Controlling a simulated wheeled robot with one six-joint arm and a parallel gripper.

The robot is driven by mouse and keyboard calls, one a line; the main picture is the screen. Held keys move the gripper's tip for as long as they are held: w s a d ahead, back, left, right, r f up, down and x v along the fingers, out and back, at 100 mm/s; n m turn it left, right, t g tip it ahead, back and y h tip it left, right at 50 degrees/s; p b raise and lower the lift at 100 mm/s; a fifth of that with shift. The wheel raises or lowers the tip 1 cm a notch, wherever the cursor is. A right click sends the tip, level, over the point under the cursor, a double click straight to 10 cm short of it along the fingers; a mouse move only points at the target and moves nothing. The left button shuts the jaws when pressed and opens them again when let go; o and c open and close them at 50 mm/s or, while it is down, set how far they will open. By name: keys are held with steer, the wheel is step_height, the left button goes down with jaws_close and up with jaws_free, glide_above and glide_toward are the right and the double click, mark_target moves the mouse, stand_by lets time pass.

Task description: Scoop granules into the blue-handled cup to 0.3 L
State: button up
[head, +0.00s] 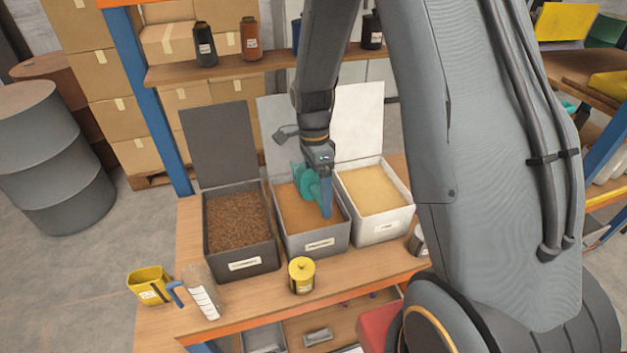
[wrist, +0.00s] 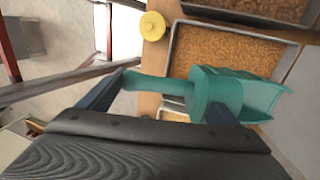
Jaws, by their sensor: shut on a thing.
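My gripper (wrist: 162,100) is shut on the handle of a teal scoop (wrist: 245,95). In the head view, my gripper (head: 325,195) and the scoop (head: 307,184) are over the middle, grey bin (head: 312,243) of orange-brown granules (head: 296,203). I cannot tell whether the scoop touches the granules or holds any. The clear measuring cup (head: 203,297) with a blue handle (head: 175,292) stands on the bench at the front left, apart from my gripper. It has a white scale strip; no granules show clearly in it.
A dark bin (head: 241,264) of coarse brown granules stands left, a white bin (head: 386,227) of pale granules right. Their lids stand open behind. A yellow lidded jar (head: 301,276) stands in front of the middle bin, a yellow container (head: 149,284) left of the cup. A shelf (head: 225,68) crosses behind.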

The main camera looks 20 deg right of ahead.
steer(key=shift+w+f, duration=0.1)
steer(key=shift+w, duration=0.05)
steer(key=shift+w+d+f+g+b, duration=0.1)
steer(key=shift+f+g+b, duration=0.05)
steer(key=shift+f+b, duration=0.3)
steer(key=shift+w+f+g+b, duration=0.1)
steer(key=shift+f+g+b, duration=0.05)
steer(key=shift+f+b, duration=0.3)
steer(key=w+f+b, duration=0.4)
steer(key=f+b, duration=0.5)
steer(key=f, duration=0.1)
steer(key=shift+s+r+t+p, duration=0.55)
steer(key=shift+s+r+p, duration=0.15)
steer(key=shift+r+p, duration=0.7)
steer(key=shift+s+r+t+p, duration=0.5)
steer(key=shift+s+r+p, duration=0.15)
steer(key=shift+r+p, duration=0.8)
steer(key=shift+s+r+t+p, duration=0.55)
steer(key=shift+s+r+p, duration=0.15)
steer(key=shift+r+p, duration=0.7)
steer(key=shift+r, duration=0.15)
